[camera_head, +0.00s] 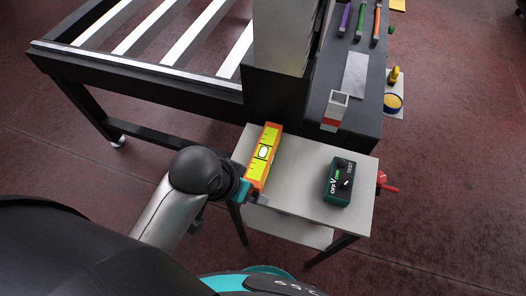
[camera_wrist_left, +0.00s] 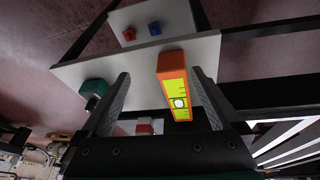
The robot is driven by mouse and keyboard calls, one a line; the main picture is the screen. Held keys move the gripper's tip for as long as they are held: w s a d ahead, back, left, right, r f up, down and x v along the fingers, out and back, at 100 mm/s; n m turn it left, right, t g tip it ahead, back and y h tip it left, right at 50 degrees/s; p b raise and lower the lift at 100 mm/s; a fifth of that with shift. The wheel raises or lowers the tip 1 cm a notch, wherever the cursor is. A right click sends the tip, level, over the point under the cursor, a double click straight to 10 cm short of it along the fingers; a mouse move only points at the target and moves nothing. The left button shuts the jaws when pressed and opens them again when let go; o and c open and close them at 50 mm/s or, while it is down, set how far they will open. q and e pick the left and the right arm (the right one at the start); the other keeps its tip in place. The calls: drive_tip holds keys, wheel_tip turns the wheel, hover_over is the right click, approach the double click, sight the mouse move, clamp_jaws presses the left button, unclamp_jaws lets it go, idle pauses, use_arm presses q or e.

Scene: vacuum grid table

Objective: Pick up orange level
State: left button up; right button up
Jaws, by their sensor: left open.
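The orange level (camera_head: 263,158), with a yellow-green face and a vial, lies on the small light grey table (camera_head: 290,200), near its left edge. My left gripper (camera_head: 254,197) is at the level's near end in the head view and partly hides it. In the left wrist view, the open fingers of the left gripper (camera_wrist_left: 160,74) stand on either side of the orange level (camera_wrist_left: 173,80), which appears closer to the right finger. I cannot tell whether a finger touches it. My right gripper is not in view.
A teal tester box (camera_head: 339,182) with a dial stands right of the level on the same table. A red item (camera_head: 386,182) is at the table's right edge. A dark bench (camera_head: 350,115) behind holds a red and white block (camera_head: 335,110) and several tools.

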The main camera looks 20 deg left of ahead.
use_arm(q)
drive_tip(key=w+d+r+g+h, duration=0.1)
drive_tip(key=w+d+r, duration=0.2)
drive_tip(key=w+d, duration=0.2)
wheel_tip(320, 180, up, 5)
drive_tip(key=n+g+y, duration=0.2)
drive_tip(key=g+y, duration=0.1)
hover_over(263, 151)
drive_tip(key=f+b, duration=0.1)
drive_tip(key=f, duration=0.5)
drive_tip(key=f+b, duration=0.1)
drive_tip(key=f, duration=0.2)
drive_tip(key=shift+s+d+f+b, duration=0.1)
drive_tip(key=shift+d+b, duration=0.2)
drive_tip(key=f, duration=0.1)
drive_tip(key=f+b, duration=0.1)
drive_tip(key=f, duration=0.3)
drive_tip(key=shift+a+f+b, duration=0.15)
drive_tip(key=shift+a+b, duration=0.1)
drive_tip(key=shift+b, duration=0.15)
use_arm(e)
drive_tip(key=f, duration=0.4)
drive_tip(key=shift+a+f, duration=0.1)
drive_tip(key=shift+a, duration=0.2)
use_arm(q)
drive_tip(key=shift+c, duration=0.3)
clamp_jaws()
